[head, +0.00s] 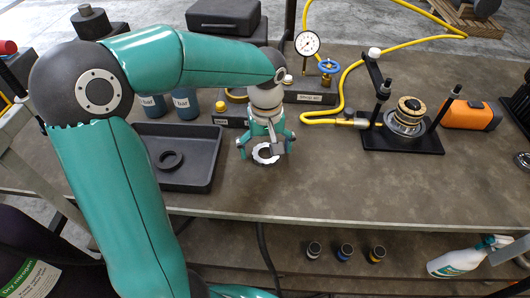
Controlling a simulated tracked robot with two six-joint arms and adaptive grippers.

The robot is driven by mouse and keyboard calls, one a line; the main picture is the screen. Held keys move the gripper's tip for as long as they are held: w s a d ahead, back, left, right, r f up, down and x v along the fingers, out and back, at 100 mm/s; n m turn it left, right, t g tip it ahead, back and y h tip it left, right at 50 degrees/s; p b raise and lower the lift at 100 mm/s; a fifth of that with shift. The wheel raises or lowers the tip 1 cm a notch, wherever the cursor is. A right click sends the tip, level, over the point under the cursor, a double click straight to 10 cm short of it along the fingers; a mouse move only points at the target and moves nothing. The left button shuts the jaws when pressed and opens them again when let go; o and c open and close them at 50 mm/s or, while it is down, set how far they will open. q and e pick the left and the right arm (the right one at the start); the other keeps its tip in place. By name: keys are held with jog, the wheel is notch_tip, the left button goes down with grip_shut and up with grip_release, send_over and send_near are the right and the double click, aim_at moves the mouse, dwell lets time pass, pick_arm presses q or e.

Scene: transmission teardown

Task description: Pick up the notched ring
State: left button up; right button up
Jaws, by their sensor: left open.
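The notched ring (258,159) is a pale ring with a toothed outer edge and a dark centre. It lies flat on the workbench (350,190), just right of the black tray. My left gripper (266,146) points down right over the ring with its fingers spread. The fingers seem to stand on either side of the ring, and one finger hides part of its far right edge. I cannot tell whether they touch it. My right gripper is not in view.
The black tray (202,184) holds a dark ring (170,159). A black fixture (405,138) with a stacked part, an orange case (470,115), a pressure gauge (307,43) and a yellow hose (345,80) stand behind and right. The bench's front right is clear.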

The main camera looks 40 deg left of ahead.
pick_arm(q)
jog(key=shift+c, duration=0.2)
jog(key=c, duration=1.4)
jog(key=shift+r, duration=0.1)
jog(key=shift+c, duration=0.2)
